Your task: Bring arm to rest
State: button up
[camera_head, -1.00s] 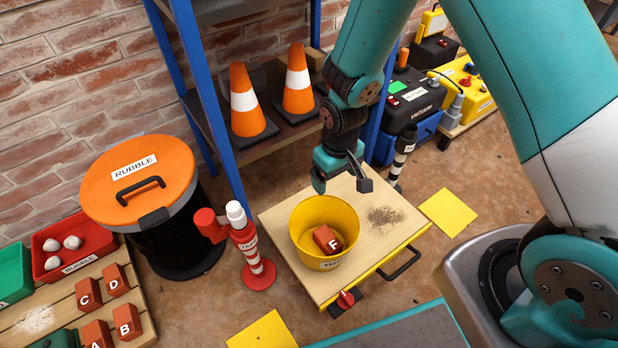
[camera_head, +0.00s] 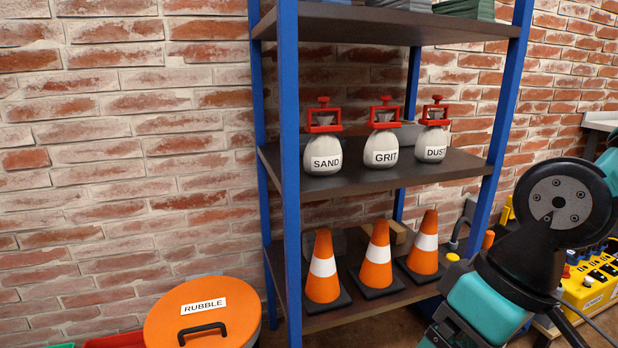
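My teal and black arm (camera_head: 530,235) shows at the right edge of the head view, in front of the shelf's right post. Its lower part runs out of the bottom of the picture. My gripper's fingers are not in view, so what they hold, if anything, is hidden.
A blue-posted shelf (camera_head: 289,120) stands against the brick wall. It bears white bags marked SAND (camera_head: 323,155), GRIT (camera_head: 381,150) and DUST (camera_head: 431,145), with orange cones (camera_head: 376,262) below. An orange-lidded RUBBLE bin (camera_head: 235,312) stands at lower left. Yellow equipment (camera_head: 590,290) is at right.

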jog(key=s+r+p, duration=0.3)
jog(key=r+p, duration=2.9)
jog(key=r, duration=0.1)
jog(key=shift+d+r+n, duration=0.15)
jog(key=shift+r+n, duration=0.15)
jog(key=shift+c, duration=0.5)
